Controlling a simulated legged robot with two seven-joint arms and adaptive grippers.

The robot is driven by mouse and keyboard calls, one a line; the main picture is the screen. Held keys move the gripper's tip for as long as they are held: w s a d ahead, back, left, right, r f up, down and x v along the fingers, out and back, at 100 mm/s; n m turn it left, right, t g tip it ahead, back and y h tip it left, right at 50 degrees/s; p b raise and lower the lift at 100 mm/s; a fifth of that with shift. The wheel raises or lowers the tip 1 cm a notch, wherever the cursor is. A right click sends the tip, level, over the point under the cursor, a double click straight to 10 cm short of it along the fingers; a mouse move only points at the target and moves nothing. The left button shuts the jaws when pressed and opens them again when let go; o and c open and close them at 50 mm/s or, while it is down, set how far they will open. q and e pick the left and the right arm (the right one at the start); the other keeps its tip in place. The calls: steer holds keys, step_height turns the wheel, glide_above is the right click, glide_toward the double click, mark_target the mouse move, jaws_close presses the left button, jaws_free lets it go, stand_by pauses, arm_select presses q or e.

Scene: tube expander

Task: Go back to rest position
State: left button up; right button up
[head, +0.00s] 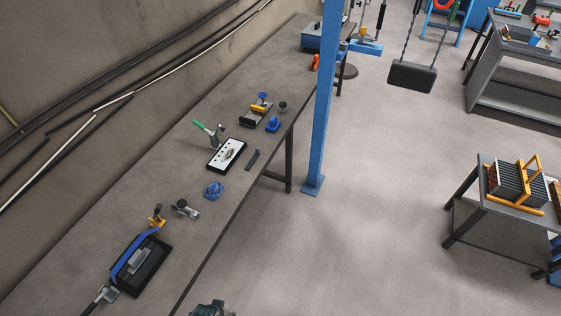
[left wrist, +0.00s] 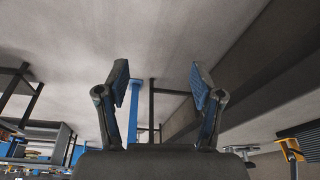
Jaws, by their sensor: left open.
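My left gripper (left wrist: 158,75) shows in the left wrist view with its two blue-padded fingers spread wide apart and nothing between them. Neither gripper can be made out clearly in the head view. A dark greenish part shows at the bottom edge of the head view, and I cannot tell what it is. My right gripper is not seen in either view.
A long grey workbench (head: 180,160) runs along the wall. It bears a black tray with a blue-handled tool (head: 140,262), a white plate (head: 227,153), a green-handled tool (head: 210,133) and a blue round part (head: 213,190). A blue post (head: 321,110) stands beside it. Open floor (head: 370,220) lies right.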

arm_select(q)
steer(key=s+a+f+b, duration=0.1)
steer(key=s+f, duration=0.1)
steer(key=f, duration=0.7)
steer(key=s+a+f+g+b, duration=0.1)
steer(key=s+f+b, duration=0.15)
steer(key=f, duration=0.65)
steer(key=s+a+f+b, duration=0.1)
steer(key=s+f, duration=0.2)
steer(key=f, duration=0.5)
steer(key=s+a+f+g+b, duration=0.1)
steer(key=s+a+f+b, duration=0.1)
steer(key=s+f, duration=1.1)
steer(key=shift+s, duration=0.25)
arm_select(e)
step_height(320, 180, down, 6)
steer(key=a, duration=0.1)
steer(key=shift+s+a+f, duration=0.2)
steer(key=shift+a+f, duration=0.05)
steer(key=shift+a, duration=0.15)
arm_select(q)
steer(key=shift+d+r, duration=0.15)
steer(key=shift+d, duration=0.2)
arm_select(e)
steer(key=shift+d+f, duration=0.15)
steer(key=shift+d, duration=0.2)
